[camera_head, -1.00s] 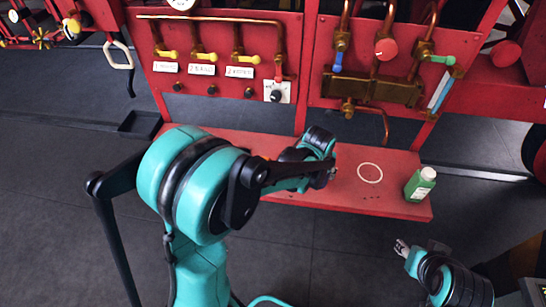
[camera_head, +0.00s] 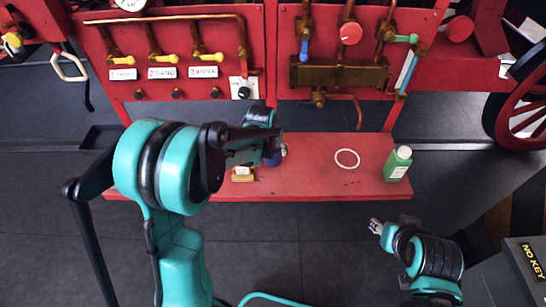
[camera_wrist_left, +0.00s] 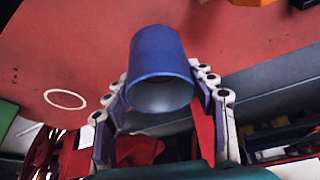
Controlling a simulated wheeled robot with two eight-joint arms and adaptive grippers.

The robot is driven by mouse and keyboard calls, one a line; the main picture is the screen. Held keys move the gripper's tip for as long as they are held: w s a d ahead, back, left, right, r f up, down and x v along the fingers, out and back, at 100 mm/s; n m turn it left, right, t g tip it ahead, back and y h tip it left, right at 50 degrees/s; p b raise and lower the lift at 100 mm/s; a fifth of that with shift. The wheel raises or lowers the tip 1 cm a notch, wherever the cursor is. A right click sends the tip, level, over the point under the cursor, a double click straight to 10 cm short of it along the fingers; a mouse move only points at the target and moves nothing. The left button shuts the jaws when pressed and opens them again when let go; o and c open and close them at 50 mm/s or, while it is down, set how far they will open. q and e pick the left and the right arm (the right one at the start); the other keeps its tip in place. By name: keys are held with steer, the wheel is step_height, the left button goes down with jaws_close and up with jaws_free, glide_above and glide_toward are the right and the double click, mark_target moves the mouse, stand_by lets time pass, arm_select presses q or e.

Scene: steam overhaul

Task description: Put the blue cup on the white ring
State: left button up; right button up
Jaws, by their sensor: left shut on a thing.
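The blue cup (camera_wrist_left: 160,65) is held between the fingers of my left gripper (camera_wrist_left: 162,100) in the left wrist view, with its open end facing that camera. In the head view, a small dark blue part of the cup (camera_head: 272,159) shows under my left gripper (camera_head: 283,151), mostly hidden by my arm. The white ring (camera_head: 347,158) lies flat and empty on the red bench, to the right of the cup. It also shows at the left of the wrist view (camera_wrist_left: 65,99). My right gripper (camera_head: 376,226) is in front of the bench, and its finger opening is unclear.
A green bottle with a white cap (camera_head: 398,163) stands on the red bench (camera_head: 312,182), right of the ring. A yellowish block (camera_head: 243,174) lies left of the cup. Pipes and valves (camera_head: 340,72) are on the red panel behind. The bench around the ring is clear.

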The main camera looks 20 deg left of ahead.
arm_select(q)
step_height(320, 180, down, 4)
steer(key=shift+r+b, duration=0.1)
steer(key=shift+b, duration=0.6)
steer(key=shift+r, duration=0.1)
steer(key=o, duration=1.2)
